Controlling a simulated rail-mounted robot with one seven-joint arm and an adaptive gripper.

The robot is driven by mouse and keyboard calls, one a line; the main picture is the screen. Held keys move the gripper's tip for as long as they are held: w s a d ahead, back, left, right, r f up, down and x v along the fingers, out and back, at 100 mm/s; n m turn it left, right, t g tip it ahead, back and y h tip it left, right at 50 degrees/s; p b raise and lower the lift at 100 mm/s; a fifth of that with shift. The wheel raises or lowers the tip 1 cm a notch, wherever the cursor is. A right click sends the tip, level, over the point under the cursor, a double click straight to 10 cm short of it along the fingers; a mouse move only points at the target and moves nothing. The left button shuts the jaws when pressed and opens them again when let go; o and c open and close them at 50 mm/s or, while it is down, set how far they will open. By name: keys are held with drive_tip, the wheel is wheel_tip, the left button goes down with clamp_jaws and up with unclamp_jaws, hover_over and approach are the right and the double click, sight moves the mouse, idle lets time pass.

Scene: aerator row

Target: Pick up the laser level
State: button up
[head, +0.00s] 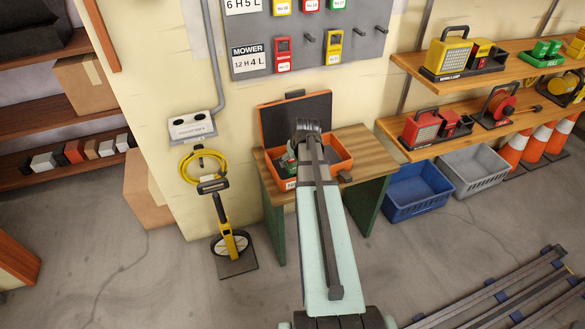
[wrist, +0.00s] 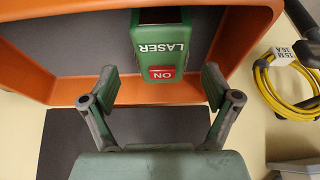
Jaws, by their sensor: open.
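The laser level (wrist: 162,45) is a green block with a white LASER label and a red ON patch, upside down in the wrist view. It sits inside an orange case with a dark floor (wrist: 75,45). My gripper (wrist: 160,86) is open and empty, its two fingers apart on either side of the level's near end and not closed on it. In the head view the open orange case (head: 339,144) stands on a small wooden bench (head: 375,150). My arm hides much of the case there, and I cannot clearly make out the level.
The case's dark lid (head: 290,112) stands raised at the back. A yellow cable coil (head: 203,167) hangs on the wall to the left, above a measuring wheel (head: 228,240). Shelves with tools (head: 450,125) and a blue crate (head: 418,190) are to the right.

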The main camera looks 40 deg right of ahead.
sight(293, 163)
drive_tip(key=x, duration=0.4)
drive_tip(key=shift+a, duration=0.1)
drive_tip(key=c, duration=1.6)
drive_tip(key=shift+r, duration=0.1)
clamp_jaws()
drive_tip(key=shift+r, duration=0.1)
